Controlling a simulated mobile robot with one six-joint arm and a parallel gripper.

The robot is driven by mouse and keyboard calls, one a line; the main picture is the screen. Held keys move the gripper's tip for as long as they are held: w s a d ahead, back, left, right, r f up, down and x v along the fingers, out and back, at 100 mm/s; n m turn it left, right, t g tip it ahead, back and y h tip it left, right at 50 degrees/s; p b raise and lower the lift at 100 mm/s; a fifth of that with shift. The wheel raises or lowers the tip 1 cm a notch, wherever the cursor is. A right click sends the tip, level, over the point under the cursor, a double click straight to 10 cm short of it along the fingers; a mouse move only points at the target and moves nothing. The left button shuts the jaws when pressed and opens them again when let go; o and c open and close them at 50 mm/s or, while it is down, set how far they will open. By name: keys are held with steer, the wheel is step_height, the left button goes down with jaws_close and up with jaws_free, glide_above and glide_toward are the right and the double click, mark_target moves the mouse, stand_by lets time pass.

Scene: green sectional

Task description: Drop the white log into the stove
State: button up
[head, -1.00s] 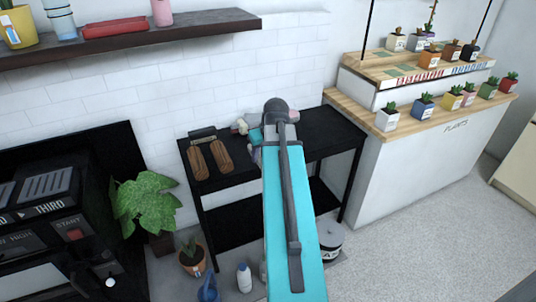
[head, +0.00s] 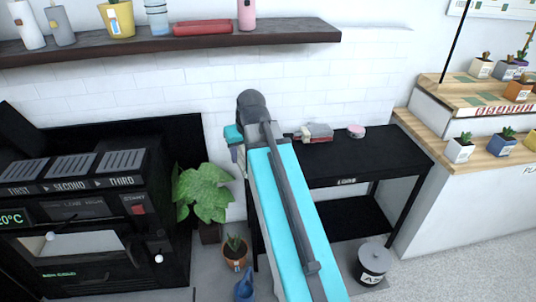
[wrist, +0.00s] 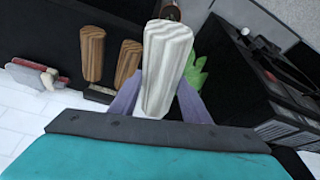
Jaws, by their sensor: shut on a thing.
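The white log (wrist: 165,65) is ridged and pale, and shows in the wrist view. My gripper (wrist: 160,105) is shut on it, with a purple finger on either side. In the head view the log is hidden, and only the teal wrist part (head: 233,134) shows beyond my arm. The black stove (head: 75,215) stands at the left of the head view, with top slots marked FIRST, SECOND and THIRD. Its dark body (wrist: 285,110) shows at the right of the wrist view. My gripper is right of the stove and apart from it.
Two brown logs (wrist: 92,55) (wrist: 128,62) lie on the black table (head: 365,160); my arm hides them in the head view. A leafy plant (head: 205,192) stands between stove and table. A dark shelf (head: 150,45) with several items hangs above. A lidded bin (head: 373,262) is on the floor.

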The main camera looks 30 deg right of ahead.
steer(key=a+r, duration=0.2)
steer(key=a, duration=0.6)
steer(key=a+r+n+p, duration=0.1)
steer(key=a+r, duration=0.2)
steer(key=a, duration=0.5)
steer(key=shift+w+a+y, duration=0.25)
steer(key=shift+w+y, duration=0.05)
steer(key=shift+w, duration=0.05)
